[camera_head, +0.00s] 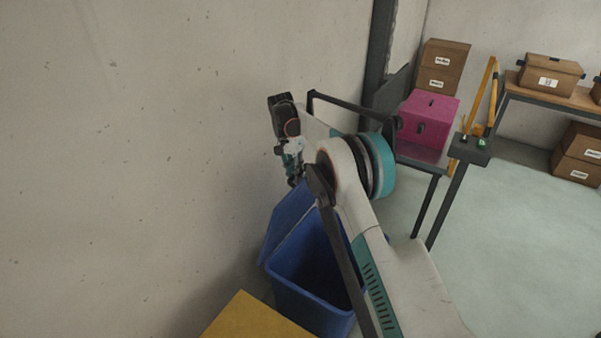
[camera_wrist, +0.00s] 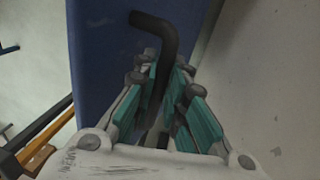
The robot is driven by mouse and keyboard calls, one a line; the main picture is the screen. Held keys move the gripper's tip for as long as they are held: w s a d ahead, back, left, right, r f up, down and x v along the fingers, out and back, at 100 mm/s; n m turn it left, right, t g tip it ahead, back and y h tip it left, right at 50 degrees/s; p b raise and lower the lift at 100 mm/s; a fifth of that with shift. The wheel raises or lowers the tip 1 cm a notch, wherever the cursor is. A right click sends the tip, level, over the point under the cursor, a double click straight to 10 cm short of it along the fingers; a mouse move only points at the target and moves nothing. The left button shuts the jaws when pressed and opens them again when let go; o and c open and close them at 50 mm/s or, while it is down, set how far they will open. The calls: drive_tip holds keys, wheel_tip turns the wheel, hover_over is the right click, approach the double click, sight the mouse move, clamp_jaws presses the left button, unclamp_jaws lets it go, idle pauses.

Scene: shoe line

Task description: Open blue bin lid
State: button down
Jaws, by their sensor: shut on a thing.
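The blue bin (camera_head: 310,275) stands on the floor against the wall in the head view, its dark inside visible from above. Its blue lid (camera_head: 285,225) is raised, tilted up on the wall side. My gripper (camera_head: 292,180) is at the lid's upper part. In the wrist view the lid (camera_wrist: 100,60) fills the middle. A black bent handle (camera_wrist: 160,30) comes out from it and runs down between the teal finger pads of my gripper (camera_wrist: 165,110), which is shut on it. My arm hides part of the bin's right side.
A yellow surface (camera_head: 255,320) lies at the front, close to the bin. The wall (camera_head: 130,150) is close on the left. A magenta box (camera_head: 428,120) sits on a dark table behind my arm. Cardboard boxes (camera_head: 442,65) stand at the back. Floor (camera_head: 510,230) at right is clear.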

drive_tip(key=shift+w, duration=0.1)
drive_tip(key=c, duration=1.6)
unclamp_jaws()
drive_tip(key=shift+d, duration=0.2)
drive_tip(key=shift+r, duration=0.1)
drive_tip(key=v, duration=1.2)
